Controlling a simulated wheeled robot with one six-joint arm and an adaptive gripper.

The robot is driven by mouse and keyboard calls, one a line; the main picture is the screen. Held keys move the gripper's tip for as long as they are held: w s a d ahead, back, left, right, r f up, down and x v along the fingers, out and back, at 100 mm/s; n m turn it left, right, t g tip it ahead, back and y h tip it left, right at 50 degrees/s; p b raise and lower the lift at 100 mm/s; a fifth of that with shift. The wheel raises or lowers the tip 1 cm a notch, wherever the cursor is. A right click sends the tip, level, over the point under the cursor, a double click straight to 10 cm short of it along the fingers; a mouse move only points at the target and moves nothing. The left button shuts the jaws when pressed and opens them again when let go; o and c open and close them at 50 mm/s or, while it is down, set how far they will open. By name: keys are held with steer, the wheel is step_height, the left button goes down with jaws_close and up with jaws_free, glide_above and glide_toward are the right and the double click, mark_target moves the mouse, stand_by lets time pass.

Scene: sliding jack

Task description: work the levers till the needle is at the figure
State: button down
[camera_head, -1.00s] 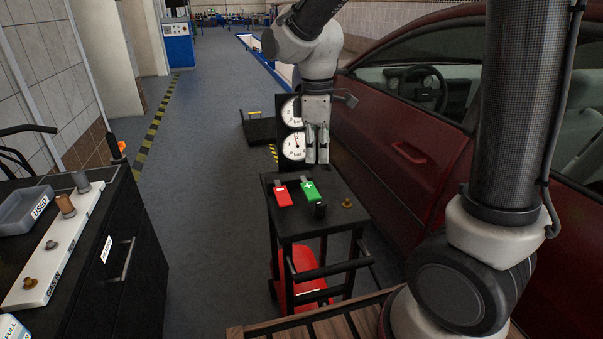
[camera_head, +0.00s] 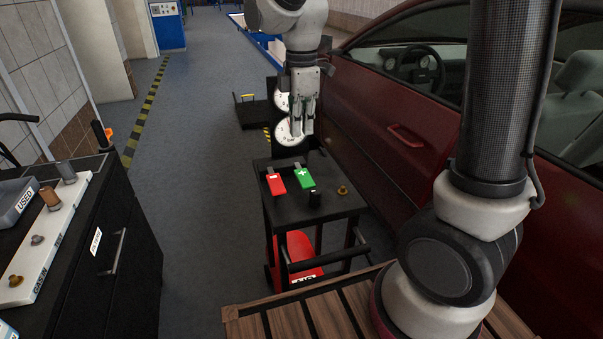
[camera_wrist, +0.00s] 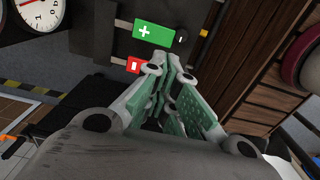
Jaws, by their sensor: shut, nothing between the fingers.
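A small black stand (camera_head: 340,205) carries a red lever marked minus (camera_head: 276,184) and a green lever marked plus (camera_head: 304,178), side by side. Behind them a black panel holds two white round gauges; the lower gauge (camera_head: 288,133) is partly covered by my gripper, and the upper gauge (camera_head: 282,101) is largely hidden too. My gripper (camera_head: 302,132) is shut and empty, pointing down above and behind the levers, apart from them. In the wrist view the green lever (camera_wrist: 153,33) and red lever (camera_wrist: 133,66) lie beyond the fingertips, and one gauge (camera_wrist: 30,12) shows partly. The needle reading is too small to tell.
A dark red car (camera_head: 400,120) stands close on the right. A black cabinet (camera_head: 110,250) with a tray and small parts is at left. A black knob (camera_head: 315,199) and brass piece (camera_head: 342,190) sit on the stand. Grey floor is clear between cabinet and stand.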

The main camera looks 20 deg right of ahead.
mark_target(303, 184)
step_height(303, 184, down, 14)
steer(key=shift+r, duration=0.1)
stand_by(0.4)
steer(key=shift+s+f, duration=0.2)
steer(key=shift+f, duration=0.6)
steer(key=shift+s+f, duration=0.2)
steer(key=shift+f, duration=0.6)
steer(key=shift+s, duration=0.15)
stand_by(0.3)
stand_by(4.8)
